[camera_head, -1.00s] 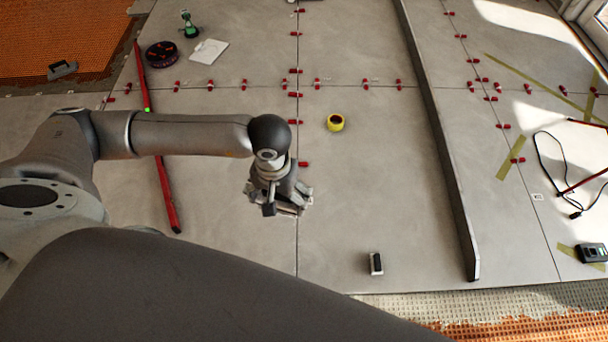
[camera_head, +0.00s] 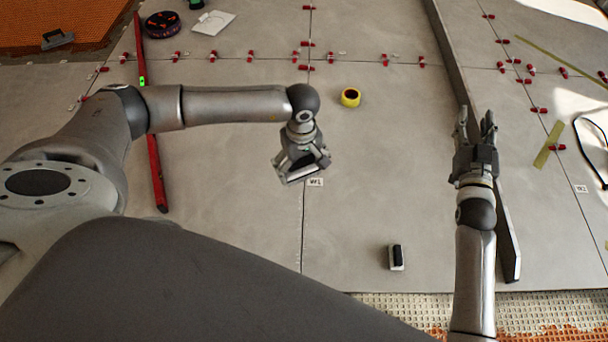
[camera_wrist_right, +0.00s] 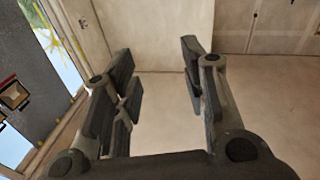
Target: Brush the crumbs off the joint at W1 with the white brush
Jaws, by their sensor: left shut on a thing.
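My left gripper (camera_head: 298,168) is low over the long joint between two tiles. It is shut on a pale-edged thing (camera_head: 297,174) that seems to be the white brush; the fingers hide most of it. The W1 label (camera_head: 315,182) lies just right of the joint, close beside the gripper. I cannot make out crumbs on the joint; the gripper covers part of it. My right gripper (camera_head: 475,125) is open and empty at the right, above the long grey bar, with its fingers apart in the right wrist view (camera_wrist_right: 160,85).
A yellow tape roll (camera_head: 350,97) and a black-and-white block (camera_head: 396,257) lie on the middle tile. A red level (camera_head: 152,130) lies left, a long grey bar (camera_head: 510,235) right. Red clips (camera_head: 385,60) line the joints.

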